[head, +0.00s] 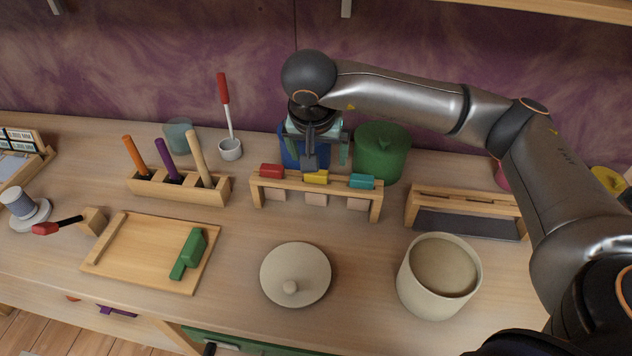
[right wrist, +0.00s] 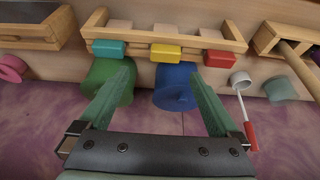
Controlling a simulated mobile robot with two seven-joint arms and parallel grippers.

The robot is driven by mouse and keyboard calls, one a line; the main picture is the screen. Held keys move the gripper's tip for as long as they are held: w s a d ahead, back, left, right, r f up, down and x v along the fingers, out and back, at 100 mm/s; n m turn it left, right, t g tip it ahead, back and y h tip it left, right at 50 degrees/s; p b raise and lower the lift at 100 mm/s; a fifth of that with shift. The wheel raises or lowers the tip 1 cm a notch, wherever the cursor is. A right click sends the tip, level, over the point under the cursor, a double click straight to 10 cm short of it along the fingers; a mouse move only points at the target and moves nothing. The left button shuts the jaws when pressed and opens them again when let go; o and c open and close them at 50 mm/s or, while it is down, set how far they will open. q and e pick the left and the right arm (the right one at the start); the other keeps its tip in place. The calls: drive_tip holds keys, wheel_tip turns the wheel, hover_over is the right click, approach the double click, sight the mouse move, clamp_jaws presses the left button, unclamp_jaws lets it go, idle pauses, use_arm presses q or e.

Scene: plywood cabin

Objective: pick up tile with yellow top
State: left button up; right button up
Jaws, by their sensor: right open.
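The tile with the yellow top (head: 317,178) sits in the middle of a small wooden rack (head: 289,184), between a red-topped tile (head: 271,171) and a teal-topped tile (head: 362,181). Its pale wooden lower part hangs below the rack's bar. In the right wrist view the yellow top (right wrist: 166,53) lies ahead of the fingers, roughly centred between them. My right gripper (right wrist: 160,74) is open and empty, with green fingers spread wide. In the head view my right gripper (head: 316,152) is just behind and above the rack, apart from the tile. My left gripper is not in view.
A blue container (head: 291,153) and a green lidded pot (head: 381,151) stand close behind the rack. A peg holder (head: 150,186) is to the left, a slotted wooden stand (head: 470,203) to the right. A round lid (head: 296,270) and beige pot (head: 412,281) stand in front.

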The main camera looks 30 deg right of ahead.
sight(316, 174)
drive_tip(key=shift+a+p+x, duration=0.15)
drive_tip(key=shift+p+x, duration=0.05)
drive_tip(key=shift+x, duration=0.9)
drive_tip(key=shift+a+p+x, duration=0.2)
drive_tip(key=shift+p+x, duration=0.05)
drive_tip(key=shift+x, duration=0.9)
drive_tip(key=shift+a+p+x, duration=0.15)
drive_tip(key=shift+p+x, duration=0.05)
drive_tip(key=shift+x, duration=0.9)
drive_tip(key=shift+f, duration=0.1)
drive_tip(key=c, duration=1.2)
